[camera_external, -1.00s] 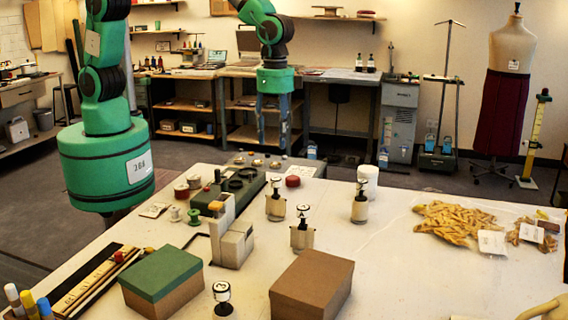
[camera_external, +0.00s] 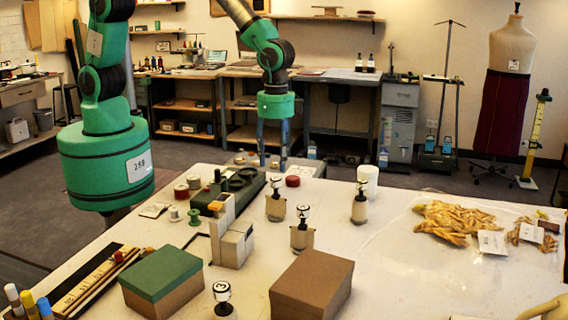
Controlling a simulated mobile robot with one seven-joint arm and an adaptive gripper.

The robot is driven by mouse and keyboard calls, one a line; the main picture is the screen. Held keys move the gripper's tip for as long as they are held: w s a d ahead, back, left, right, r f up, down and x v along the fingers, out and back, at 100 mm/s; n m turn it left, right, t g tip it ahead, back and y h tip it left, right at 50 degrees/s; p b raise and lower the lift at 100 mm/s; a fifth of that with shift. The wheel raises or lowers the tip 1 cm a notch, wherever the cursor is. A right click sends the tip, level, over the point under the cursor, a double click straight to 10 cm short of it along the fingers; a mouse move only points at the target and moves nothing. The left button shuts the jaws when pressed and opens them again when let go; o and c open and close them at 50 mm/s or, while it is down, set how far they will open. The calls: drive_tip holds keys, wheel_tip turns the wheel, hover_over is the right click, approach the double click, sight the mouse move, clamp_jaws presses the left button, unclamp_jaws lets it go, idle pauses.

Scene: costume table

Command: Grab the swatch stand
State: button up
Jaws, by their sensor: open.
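My gripper (camera_external: 273,164) points down with its two blue fingers apart and nothing between them. It is near the far edge of the white table (camera_external: 400,275), behind the small stands in the picture. Three small stands with beige bodies, black necks and round white tops stand upright mid-table: the left one (camera_external: 275,208), the front one (camera_external: 302,238) and the right one (camera_external: 359,211). A similar round-topped piece (camera_external: 222,299) is at the front. I cannot tell which is the swatch stand. The gripper looks apart from all of them.
A red disc (camera_external: 292,181) and a dark green device (camera_external: 229,192) are near the gripper. A green-lidded box (camera_external: 160,275) and a brown box (camera_external: 312,284) are in front. Bagged yellow pieces (camera_external: 450,220) lie at right.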

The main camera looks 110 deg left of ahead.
sight(276, 178)
drive_tip(key=shift+f, duration=1.1)
drive_tip(key=shift+f, duration=0.15)
drive_tip(key=shift+s+f+p, duration=0.1)
drive_tip(key=shift+f+p, duration=0.2)
drive_tip(key=shift+f, duration=2.2)
clamp_jaws()
